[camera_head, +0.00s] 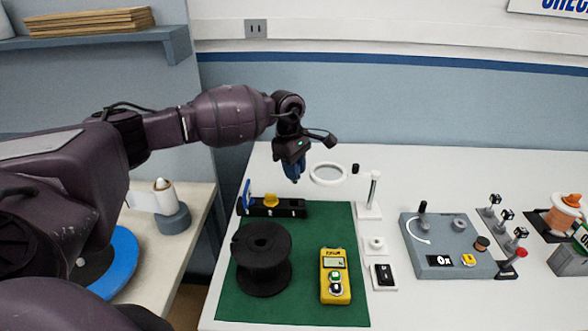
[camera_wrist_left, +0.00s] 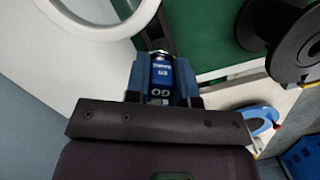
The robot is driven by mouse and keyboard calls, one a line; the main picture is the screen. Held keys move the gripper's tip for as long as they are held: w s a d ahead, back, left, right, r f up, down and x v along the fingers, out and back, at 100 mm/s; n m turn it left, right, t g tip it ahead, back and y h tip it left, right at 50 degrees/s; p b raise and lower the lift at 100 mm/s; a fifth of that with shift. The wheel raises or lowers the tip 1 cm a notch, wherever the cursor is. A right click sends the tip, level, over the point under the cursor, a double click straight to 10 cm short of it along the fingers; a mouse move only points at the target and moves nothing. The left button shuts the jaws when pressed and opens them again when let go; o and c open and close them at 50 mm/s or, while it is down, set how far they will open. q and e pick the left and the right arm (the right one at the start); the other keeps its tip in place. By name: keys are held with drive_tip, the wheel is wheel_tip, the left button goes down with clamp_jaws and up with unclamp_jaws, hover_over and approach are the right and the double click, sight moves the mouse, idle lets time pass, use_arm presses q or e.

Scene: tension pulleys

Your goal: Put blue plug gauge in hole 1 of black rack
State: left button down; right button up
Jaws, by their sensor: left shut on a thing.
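The black rack (camera_head: 291,209) lies at the back left of the green mat. A blue upright piece (camera_head: 246,196) stands at its left end and a yellow piece (camera_head: 271,200) near its middle. The right part of the rack looks free; its hole numbers are too small to read. My left gripper (camera_head: 292,166) points down above and behind the rack, apart from it. In the left wrist view the gripper (camera_wrist_left: 161,82) is shut on the blue plug gauge (camera_wrist_left: 161,76), which has white print. The gauge's lower end shows little. My right gripper is not in view.
A white ring (camera_head: 327,174) lies right of my left gripper. On the mat (camera_head: 308,300) are a black spool (camera_head: 262,262) and a yellow meter (camera_head: 334,276). A white stand (camera_head: 370,205) and a grey console (camera_head: 445,245) stand farther right.

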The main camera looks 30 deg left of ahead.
use_arm(q)
drive_tip(key=shift+w+a+n, duration=0.2)
drive_tip(key=shift+a+n, duration=0.1)
drive_tip(key=shift+n, duration=0.5)
drive_tip(key=shift+f+b, duration=0.4)
drive_tip(key=shift+f, duration=0.45)
wheel_tip(320, 180, down, 2)
drive_tip(key=shift+b, duration=0.4)
drive_tip(key=shift+f+b, duration=0.65)
drive_tip(key=shift+f, duration=0.95)
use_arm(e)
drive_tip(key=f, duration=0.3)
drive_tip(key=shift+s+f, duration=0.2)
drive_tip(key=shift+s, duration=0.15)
use_arm(q)
drive_tip(key=shift+f, duration=0.2)
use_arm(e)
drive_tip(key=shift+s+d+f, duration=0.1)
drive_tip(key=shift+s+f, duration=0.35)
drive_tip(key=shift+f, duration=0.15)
